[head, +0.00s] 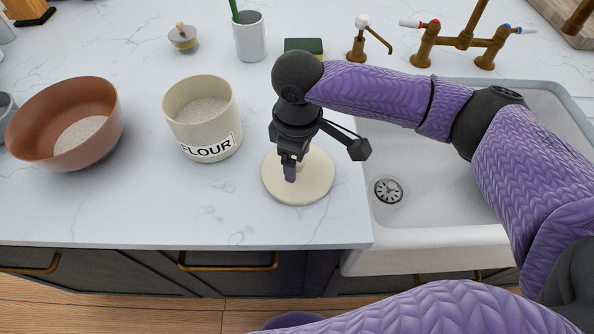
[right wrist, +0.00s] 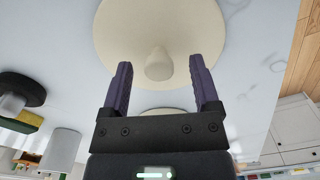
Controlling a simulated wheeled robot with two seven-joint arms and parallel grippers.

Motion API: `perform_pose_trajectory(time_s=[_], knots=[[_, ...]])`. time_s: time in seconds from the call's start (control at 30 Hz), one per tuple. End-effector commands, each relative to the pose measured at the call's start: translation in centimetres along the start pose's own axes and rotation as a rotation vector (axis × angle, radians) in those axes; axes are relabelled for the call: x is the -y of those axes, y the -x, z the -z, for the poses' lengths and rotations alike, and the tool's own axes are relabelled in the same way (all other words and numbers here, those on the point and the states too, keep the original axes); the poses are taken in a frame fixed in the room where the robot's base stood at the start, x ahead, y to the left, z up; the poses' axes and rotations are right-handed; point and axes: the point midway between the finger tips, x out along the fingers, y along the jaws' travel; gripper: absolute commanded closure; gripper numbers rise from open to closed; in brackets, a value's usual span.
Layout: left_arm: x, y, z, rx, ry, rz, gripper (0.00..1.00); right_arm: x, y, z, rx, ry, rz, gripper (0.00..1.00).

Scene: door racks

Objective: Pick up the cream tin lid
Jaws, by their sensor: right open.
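The cream tin lid (head: 314,187) lies flat on the white counter, to the right of the open cream flour tin (head: 201,116). In the right wrist view the lid (right wrist: 118,30) shows with its knob (right wrist: 159,64) standing up in the middle. My right gripper (head: 294,168) is above the lid in the head view, pointing down. In the wrist view its open fingers (right wrist: 162,88) stand on either side of the knob, with clear gaps and nothing between them. Part of the lid and knob is hidden behind the gripper in the head view. My left gripper is not in view.
A brown bowl (head: 68,122) stands at the left. The sink (head: 440,205) with brass taps (head: 465,42) is on the right. The counter's front edge is near the lid.

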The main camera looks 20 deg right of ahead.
Motion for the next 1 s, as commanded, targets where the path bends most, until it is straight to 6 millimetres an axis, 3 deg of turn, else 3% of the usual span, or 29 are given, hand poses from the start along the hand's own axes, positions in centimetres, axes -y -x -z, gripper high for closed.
perform_pose_trajectory(time_s=[0.07, 0.23, 0.6, 0.87, 1.0], knots=[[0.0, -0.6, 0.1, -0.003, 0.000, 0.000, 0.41, 0.0, -1.3, -0.1, 0.002, -0.001, 0.001, 0.21], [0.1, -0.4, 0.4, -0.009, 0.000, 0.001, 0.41, 0.0, -1.1, -0.1, 0.000, 0.000, -0.001, 0.21], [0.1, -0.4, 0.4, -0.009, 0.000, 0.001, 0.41, 0.0, -1.1, -0.1, 0.000, 0.000, -0.001, 0.99], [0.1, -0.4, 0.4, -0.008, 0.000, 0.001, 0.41, 0.0, -1.0, -0.1, 0.000, 0.000, -0.001, 1.00], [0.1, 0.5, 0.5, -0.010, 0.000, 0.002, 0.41, -0.1, 1.0, 0.0, -0.003, 0.000, -0.003, 1.00]])
